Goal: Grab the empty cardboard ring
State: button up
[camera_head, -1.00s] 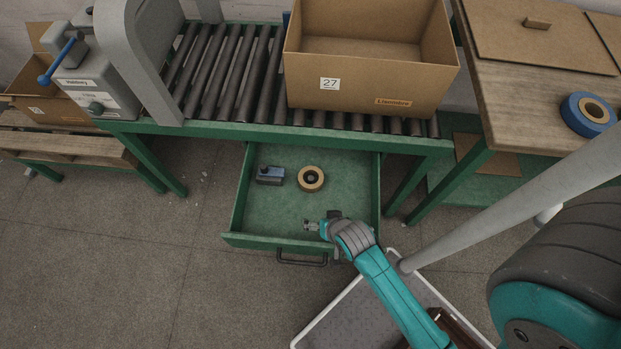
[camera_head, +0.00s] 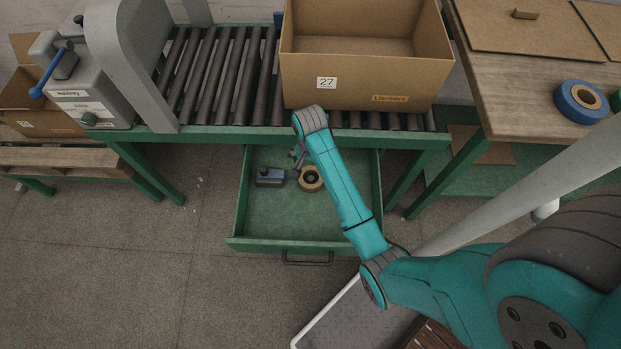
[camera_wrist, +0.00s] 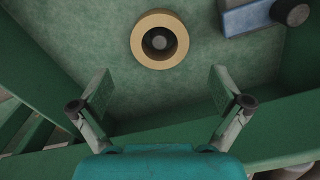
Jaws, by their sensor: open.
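The cardboard ring (camera_head: 304,185), tan with a dark hollow, lies flat on the green floor of the open drawer (camera_head: 290,218). In the wrist view the ring (camera_wrist: 143,52) is at the top centre, and a dark grey round thing shows inside its hole. My gripper (camera_wrist: 160,88) is open and empty in the wrist view, its two fingers spread wide. The ring lies beyond the fingertips, between their lines, apart from both. In the head view my gripper (camera_head: 298,156) is small and partly hidden behind my arm, close to the ring.
A blue-grey block with a dark knob (camera_head: 270,177) lies left of the ring in the drawer. Green drawer walls surround both. The roller conveyor (camera_head: 215,75) with an open cardboard box (camera_head: 360,85) stands above and behind. A blue tape roll (camera_head: 568,101) lies on the right table.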

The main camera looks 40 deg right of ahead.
aim_at(310, 181)
notch_tip(310, 181, down, 10)
jog(key=shift+a+f, duration=0.1)
jog(key=shift+f, duration=0.15)
dwell(0.4)
jog(key=c, duration=0.9)
